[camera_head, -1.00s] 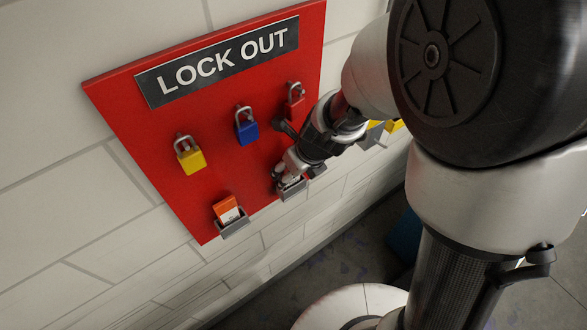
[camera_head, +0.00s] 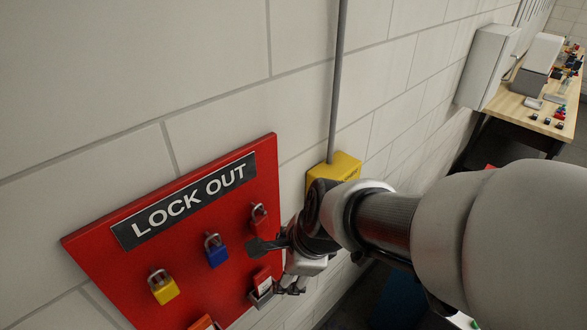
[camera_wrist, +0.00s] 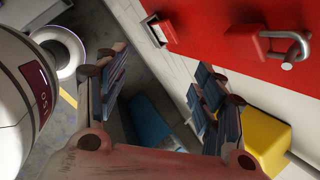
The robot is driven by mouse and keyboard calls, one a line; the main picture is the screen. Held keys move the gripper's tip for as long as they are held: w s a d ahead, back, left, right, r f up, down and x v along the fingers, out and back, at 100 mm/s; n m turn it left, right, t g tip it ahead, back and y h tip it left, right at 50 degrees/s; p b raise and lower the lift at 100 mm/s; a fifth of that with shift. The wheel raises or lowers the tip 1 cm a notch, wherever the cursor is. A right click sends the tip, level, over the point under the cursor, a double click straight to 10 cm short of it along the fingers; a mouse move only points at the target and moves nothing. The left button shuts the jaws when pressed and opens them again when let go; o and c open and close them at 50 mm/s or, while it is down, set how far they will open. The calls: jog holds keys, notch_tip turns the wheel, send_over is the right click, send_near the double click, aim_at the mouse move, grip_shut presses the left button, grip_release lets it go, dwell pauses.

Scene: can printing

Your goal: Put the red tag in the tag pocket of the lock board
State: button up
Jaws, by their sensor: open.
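The red lock board (camera_head: 125,285) with its LOCK OUT sign hangs on the wall in the head view. A red tag with a white lower part (camera_head: 263,279) sits upright in the tag pocket (camera_head: 262,298) at the board's lower right. In the wrist view the tag pocket (camera_wrist: 160,32) shows near the top, just beyond the fingers. My gripper (camera_head: 277,267) is open beside this pocket; the wrist view shows a wide empty gap between its fingers (camera_wrist: 162,66). The fingers look apart from the tag.
Yellow (camera_head: 164,290), blue (camera_head: 217,255) and red (camera_head: 259,218) padlocks hang on the board. Another orange-red tag (camera_head: 203,322) shows at the bottom edge. A yellow box (camera_head: 340,168) with a conduit is right of the board. A cluttered workbench (camera_head: 520,112) stands far right.

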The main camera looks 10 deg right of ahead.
jog(key=s+d+r+n+h, duration=0.1)
jog(key=s+d+r+n, duration=0.3)
jog(key=n, duration=0.6)
jog(key=s+d+r+n+h, duration=0.1)
jog(key=s+d+r+n, duration=0.2)
jog(key=s+n, duration=0.5)
jog(key=shift+d+r+n+t+h, duration=0.35)
jog(key=shift+d+n, duration=0.2)
jog(key=shift+n, duration=0.45)
jog(key=shift+s+f, duration=0.1)
jog(key=shift+s, duration=0.05)
notch_tip(320, 180, down, 18)
jog(key=b, duration=1.8)
jog(key=shift+f+b, duration=0.2)
jog(key=shift+b, duration=0.15)
jog(key=shift+c, duration=0.3)
